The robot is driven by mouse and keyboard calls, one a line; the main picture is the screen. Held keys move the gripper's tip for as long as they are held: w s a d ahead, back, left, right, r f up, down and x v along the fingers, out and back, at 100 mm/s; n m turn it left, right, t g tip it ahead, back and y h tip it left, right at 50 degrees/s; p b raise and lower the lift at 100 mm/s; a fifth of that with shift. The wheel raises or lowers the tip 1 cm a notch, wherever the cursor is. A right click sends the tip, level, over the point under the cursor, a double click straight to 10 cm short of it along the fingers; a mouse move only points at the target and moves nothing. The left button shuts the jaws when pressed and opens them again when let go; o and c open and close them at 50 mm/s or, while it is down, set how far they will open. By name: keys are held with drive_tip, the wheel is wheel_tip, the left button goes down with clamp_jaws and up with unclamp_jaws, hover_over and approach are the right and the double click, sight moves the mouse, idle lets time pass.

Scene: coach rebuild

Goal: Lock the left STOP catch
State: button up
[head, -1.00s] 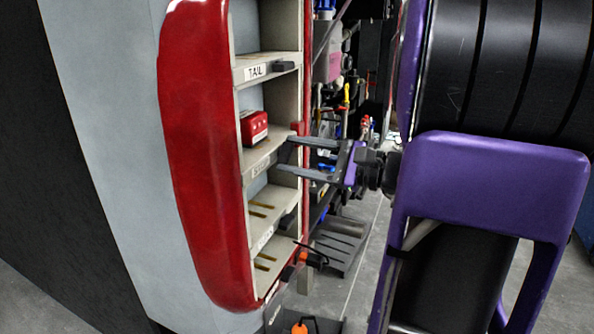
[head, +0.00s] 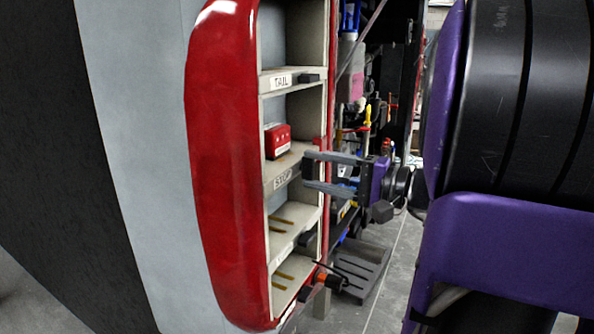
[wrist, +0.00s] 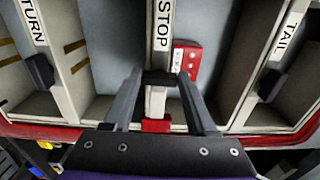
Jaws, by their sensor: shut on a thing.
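The STOP catch (wrist: 160,78) is a small dark block on the pale divider strip labelled STOP. In the wrist view it lies across the strip, between my fingertips. My gripper (wrist: 161,82) is shut on it; the head view also shows my gripper (head: 308,171) at the front edge of the STOP shelf (head: 283,178), fingers one above the other. A red unit (head: 277,141) sits in the compartment just above that shelf and shows beside the strip in the wrist view (wrist: 187,58). In the head view my fingers make the catch hard to see.
The TAIL catch (head: 309,78) is on the shelf above, and the TURN catch (wrist: 39,70) is on the neighbouring strip. A red curved housing (head: 212,150) borders the shelves at left. A cluttered tool rack (head: 365,110) stands behind my gripper.

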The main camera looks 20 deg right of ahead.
idle(0.4)
drive_tip(key=o, duration=1.4)
drive_tip(key=shift+c, duration=0.2)
drive_tip(key=v, duration=1.7)
drive_tip(key=shift+s+d, duration=0.2)
drive_tip(key=shift+w, duration=0.1)
